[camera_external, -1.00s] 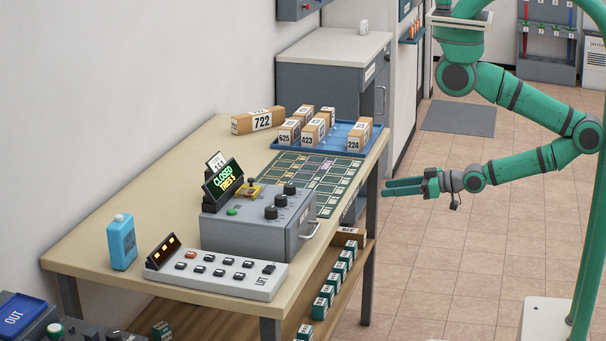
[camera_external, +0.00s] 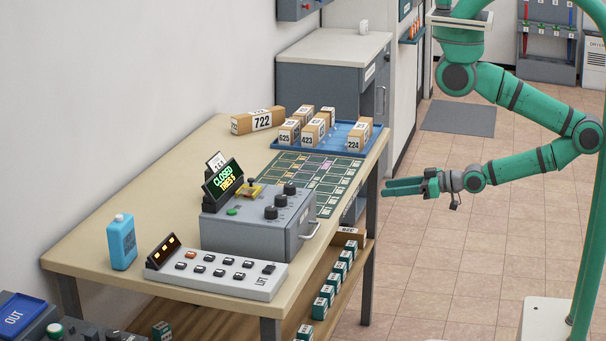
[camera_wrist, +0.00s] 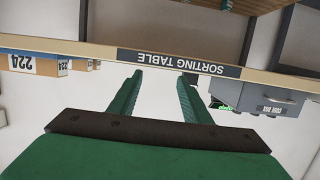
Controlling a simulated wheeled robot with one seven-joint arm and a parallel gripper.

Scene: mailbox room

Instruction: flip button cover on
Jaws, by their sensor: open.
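A grey control box (camera_external: 255,233) stands on the sorting table (camera_external: 150,205). My gripper (camera_external: 386,187) is open and empty, right of the table's edge and apart from the box. In the wrist view, upside down, its fingers (camera_wrist: 161,82) point towards the "SORTING TABLE" edge label (camera_wrist: 180,64). A grey box (camera_wrist: 258,97) shows there at the right.
A white button panel (camera_external: 215,275) lies in front of the grey box. A blue bottle (camera_external: 122,243) stands at the left.

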